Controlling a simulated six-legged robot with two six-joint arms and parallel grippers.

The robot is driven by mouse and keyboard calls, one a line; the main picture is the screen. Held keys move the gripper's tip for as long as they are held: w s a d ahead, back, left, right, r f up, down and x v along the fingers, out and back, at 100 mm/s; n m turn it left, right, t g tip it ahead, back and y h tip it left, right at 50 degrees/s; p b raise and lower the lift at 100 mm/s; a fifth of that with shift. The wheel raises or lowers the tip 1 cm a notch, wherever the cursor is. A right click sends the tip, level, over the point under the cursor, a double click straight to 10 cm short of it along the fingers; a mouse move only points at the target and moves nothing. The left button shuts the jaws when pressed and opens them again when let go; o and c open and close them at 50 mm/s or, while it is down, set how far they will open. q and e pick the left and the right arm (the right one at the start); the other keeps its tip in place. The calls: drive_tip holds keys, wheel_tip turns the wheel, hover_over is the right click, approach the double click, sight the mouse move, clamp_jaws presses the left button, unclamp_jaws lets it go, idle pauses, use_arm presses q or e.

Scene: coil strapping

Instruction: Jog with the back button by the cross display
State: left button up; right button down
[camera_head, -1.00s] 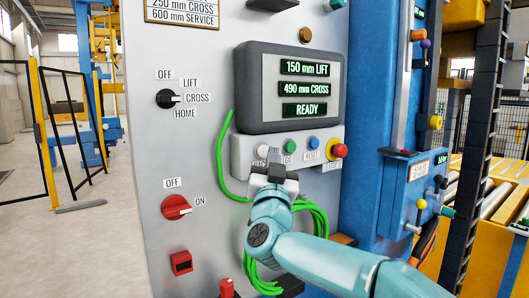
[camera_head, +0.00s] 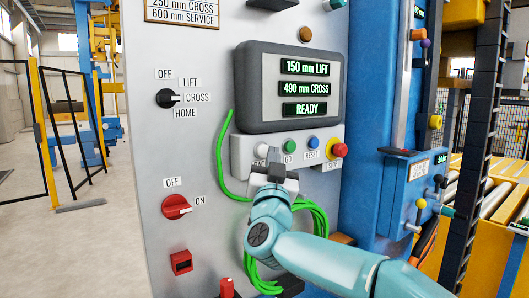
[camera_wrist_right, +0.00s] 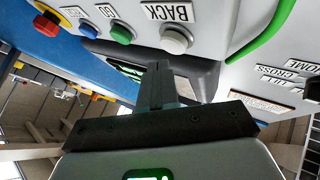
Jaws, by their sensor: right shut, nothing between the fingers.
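The grey-white back button (camera_head: 262,150) is at the left end of the button row under the display (camera_head: 304,89), which reads 490 mm CROSS. In the right wrist view the back button (camera_wrist_right: 176,38) shows beside its BACK label. My right gripper (camera_head: 274,157) is shut and empty, its tips just right of and below the button. In the right wrist view the gripper (camera_wrist_right: 157,68) has its closed fingers pointing toward the panel, close to the button. I cannot tell whether they touch it. My left gripper is not in view.
The green go button (camera_head: 289,146), blue reset button (camera_head: 313,142) and red stop button (camera_head: 340,150) sit to the right in the row. The black selector (camera_head: 168,98) points at CROSS. A green strap (camera_head: 222,160) hangs looped below and beside the button box.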

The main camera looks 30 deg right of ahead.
idle(0.7)
drive_tip(key=shift+w, duration=0.45)
drive_tip(key=shift+w+a+p, duration=0.1)
drive_tip(key=shift+w+p, duration=0.3)
drive_tip(key=shift+w, duration=0.05)
idle(2.3)
idle(2.7)
drive_tip(key=shift+s+b, duration=0.7)
drive_tip(key=shift+s, duration=0.2)
